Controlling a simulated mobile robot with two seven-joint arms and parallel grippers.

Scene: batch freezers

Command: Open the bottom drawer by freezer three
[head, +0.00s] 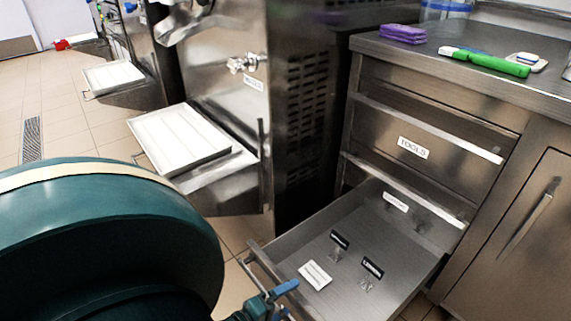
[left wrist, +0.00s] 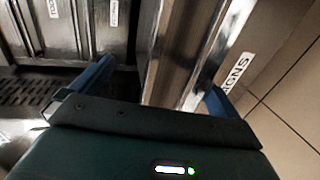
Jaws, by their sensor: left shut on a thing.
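The bottom drawer (head: 335,248) under the counter is pulled well out in the head view, and its inside shows. It holds a white card (head: 315,275) and small tags with black labels (head: 372,268). My left gripper (head: 272,298) is at the drawer's front, shut on its bar handle (head: 250,272). In the left wrist view the blue fingers (left wrist: 155,88) stand on either side of a shiny metal bar and front edge. My right gripper is not in view.
A closed drawer labelled TOOLS (head: 413,148) is above the open one. A closed cupboard door (head: 520,215) is at the right. Freezers with white trays (head: 180,138) stand to the left. Purple cloths (head: 403,33) and a green-handled tool (head: 490,63) lie on the counter.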

